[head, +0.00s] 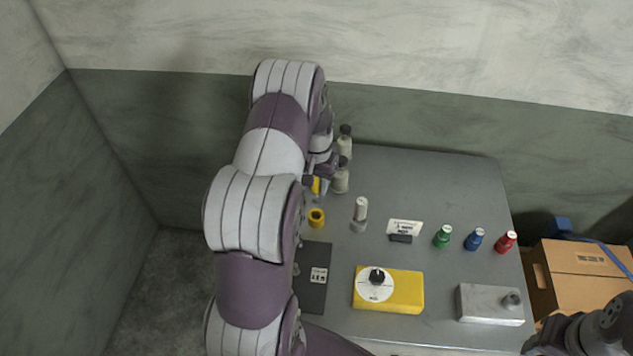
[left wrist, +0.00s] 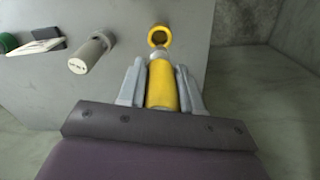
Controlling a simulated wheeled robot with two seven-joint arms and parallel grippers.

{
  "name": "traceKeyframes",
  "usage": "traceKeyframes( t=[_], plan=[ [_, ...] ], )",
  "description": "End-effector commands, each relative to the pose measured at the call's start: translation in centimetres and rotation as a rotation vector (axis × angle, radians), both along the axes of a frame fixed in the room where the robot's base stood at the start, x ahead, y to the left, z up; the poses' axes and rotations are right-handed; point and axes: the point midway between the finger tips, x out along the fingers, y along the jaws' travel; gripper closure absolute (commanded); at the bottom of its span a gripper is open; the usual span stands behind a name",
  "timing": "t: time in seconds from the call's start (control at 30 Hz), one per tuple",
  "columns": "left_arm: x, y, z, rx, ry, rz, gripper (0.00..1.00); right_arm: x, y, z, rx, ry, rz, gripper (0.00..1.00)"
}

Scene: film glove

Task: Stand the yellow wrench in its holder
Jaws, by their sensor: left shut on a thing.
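My left gripper (head: 314,180) is shut on the yellow wrench (left wrist: 162,88), above the left part of the grey table. In the wrist view, the wrench lies between the two grey fingers (left wrist: 160,72), and its silver end points to the yellow ring holder (left wrist: 159,36). I cannot tell whether that end touches the ring. In the head view, the holder (head: 317,217) stands on the table just nearer than the gripper, and only a sliver of the wrench (head: 316,186) shows. My right gripper (head: 545,340) is partly in view at the bottom right; its jaws are unclear.
A grey-white cylinder (head: 360,213) stands right of the holder; two more (head: 341,180) (head: 345,145) stand behind. Green (head: 442,236), blue (head: 474,239) and red (head: 506,242) pieces, a yellow box with a dial (head: 405,291) and a metal block (head: 480,304) occupy the right and front. The back right is clear.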

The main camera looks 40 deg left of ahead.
Motion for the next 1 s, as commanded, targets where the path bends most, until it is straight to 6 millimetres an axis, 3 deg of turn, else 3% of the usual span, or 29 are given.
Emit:
traceKeyframes(
  t=[0.5,1.0],
  plan=[
    [0.0,0.0,-5.4,0.000,0.000,0.000,1.00,0.0,0.0,-3.9,0.000,0.000,0.000,0.57],
    [0.0,0.0,-5.7,0.000,0.000,0.000,1.00,0.0,0.0,-3.9,0.000,0.000,0.000,0.57]
  ],
)
